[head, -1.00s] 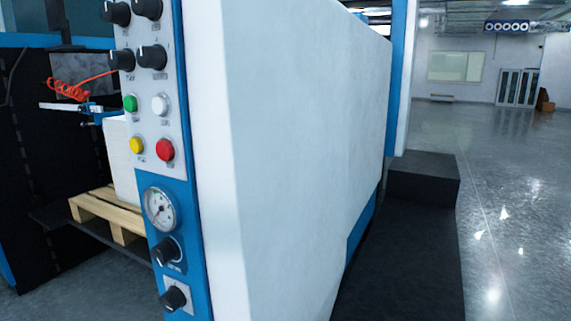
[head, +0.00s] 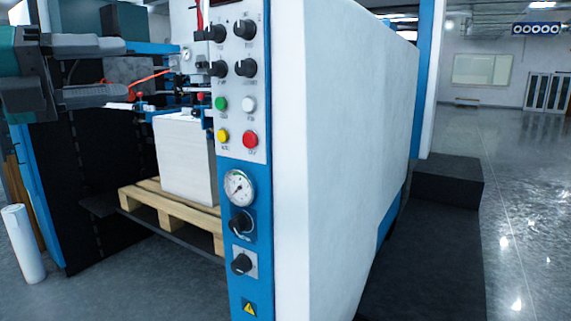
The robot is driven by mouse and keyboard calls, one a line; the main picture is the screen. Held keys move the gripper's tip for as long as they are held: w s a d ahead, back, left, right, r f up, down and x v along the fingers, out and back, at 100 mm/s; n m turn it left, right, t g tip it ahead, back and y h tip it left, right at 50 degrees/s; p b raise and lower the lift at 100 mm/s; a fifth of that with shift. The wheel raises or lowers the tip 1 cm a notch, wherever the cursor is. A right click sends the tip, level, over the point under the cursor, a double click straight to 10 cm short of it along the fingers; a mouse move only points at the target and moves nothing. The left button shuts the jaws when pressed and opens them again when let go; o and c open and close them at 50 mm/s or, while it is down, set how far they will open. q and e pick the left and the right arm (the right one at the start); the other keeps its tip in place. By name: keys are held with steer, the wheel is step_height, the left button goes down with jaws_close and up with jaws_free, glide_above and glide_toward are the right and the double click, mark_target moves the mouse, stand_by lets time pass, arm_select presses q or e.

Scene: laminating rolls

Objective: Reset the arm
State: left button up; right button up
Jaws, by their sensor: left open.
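My left gripper (head: 124,68) comes in at the upper left of the head view. Its two grey fingers point right and stand apart, with nothing between them. It is in front of the dark side of the laminating machine, left of the control panel (head: 234,85), and touches nothing that I can see. My right gripper is out of view.
The machine's big white cover (head: 345,150) fills the middle. A white paper stack (head: 186,160) stands on a wooden pallet (head: 170,208). A white roll (head: 22,245) stands upright at the lower left. Black steps (head: 447,183) lie right; open floor is beyond.

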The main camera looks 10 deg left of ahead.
arm_select(q)
steer(key=w+d+f+n+t+y+p, duration=0.1)
steer(key=w+f+n+t+y, duration=0.1)
steer(key=f+n, duration=0.65)
steer(key=w+d+f+n+t+y+p, duration=0.1)
steer(key=w+f+n+t+y, duration=0.15)
steer(key=f+n, duration=0.65)
steer(key=w+d+f+n+t+y+p, duration=0.15)
steer(key=f+n, duration=0.25)
steer(key=f, duration=0.9)
steer(key=s+d+f+n+g+y+p, duration=0.1)
steer(key=s+d+f+n+g, duration=0.3)
steer(key=s+f, duration=0.4)
steer(key=s+d+f+n+g+y+p, duration=0.1)
steer(key=s+d+f+n+g+y, duration=0.2)
steer(key=s+f, duration=0.6)
step_height(320, 180, down, 9)
steer(key=shift+s+d+n+g+y, duration=0.2)
steer(key=shift+d+n+g+y, duration=0.3)
steer(key=shift+n, duration=0.55)
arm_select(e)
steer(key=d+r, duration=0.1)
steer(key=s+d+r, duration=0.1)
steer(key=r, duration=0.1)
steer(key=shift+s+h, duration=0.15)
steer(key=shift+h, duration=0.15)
arm_select(q)
steer(key=shift+a, duration=0.15)
